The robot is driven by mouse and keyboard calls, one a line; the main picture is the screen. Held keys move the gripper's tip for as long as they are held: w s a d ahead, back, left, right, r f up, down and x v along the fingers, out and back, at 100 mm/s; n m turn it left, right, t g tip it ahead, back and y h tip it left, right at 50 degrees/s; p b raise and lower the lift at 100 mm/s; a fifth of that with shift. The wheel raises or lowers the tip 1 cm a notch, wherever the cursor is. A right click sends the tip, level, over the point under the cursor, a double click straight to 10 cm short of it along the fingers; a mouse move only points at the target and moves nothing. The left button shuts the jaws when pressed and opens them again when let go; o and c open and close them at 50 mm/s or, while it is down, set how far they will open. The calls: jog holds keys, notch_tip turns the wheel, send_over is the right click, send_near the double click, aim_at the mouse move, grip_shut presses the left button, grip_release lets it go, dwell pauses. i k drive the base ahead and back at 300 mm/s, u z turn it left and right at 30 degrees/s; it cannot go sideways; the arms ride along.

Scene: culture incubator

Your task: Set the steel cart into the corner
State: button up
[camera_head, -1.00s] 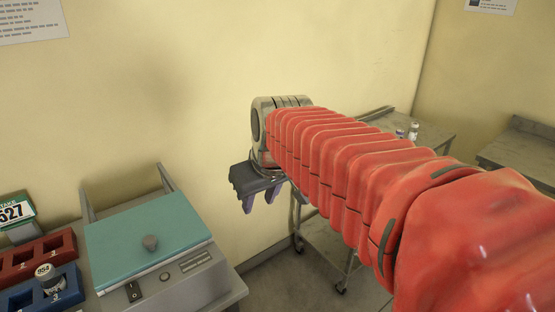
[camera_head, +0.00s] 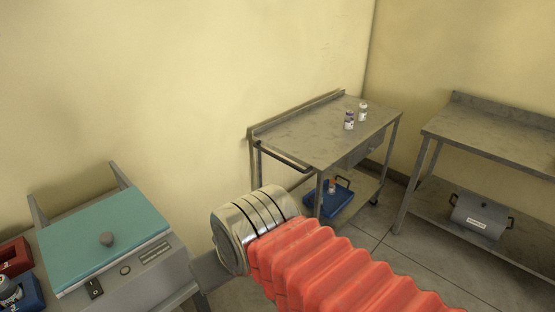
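The steel cart (camera_head: 313,133) stands along the left wall near the room corner, its push handle (camera_head: 284,158) facing my side. Its far end is close to the right wall; I cannot tell how wide any gap is. Two small vials, a nearer one (camera_head: 348,121) and a farther one (camera_head: 363,112), stand upright on its top. A blue tray (camera_head: 345,201) sits on its lower shelf. My gripper (camera_head: 208,271) shows only as a grey piece beside my wrist, in front of the cart's handle end and apart from it in the picture. Its fingers are hidden.
A steel table (camera_head: 482,134) stands against the right wall, with a grey canister (camera_head: 481,216) on its lower shelf. At the lower left is a bench device with a teal lid (camera_head: 105,240), beside red (camera_head: 14,256) and blue (camera_head: 30,292) racks. Tiled floor (camera_head: 372,232) shows between cart and table.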

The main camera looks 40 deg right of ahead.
aim_at(313, 136)
jog(key=u, duration=2.65)
jog(key=k, duration=1.25)
jog(key=z, duration=0.6)
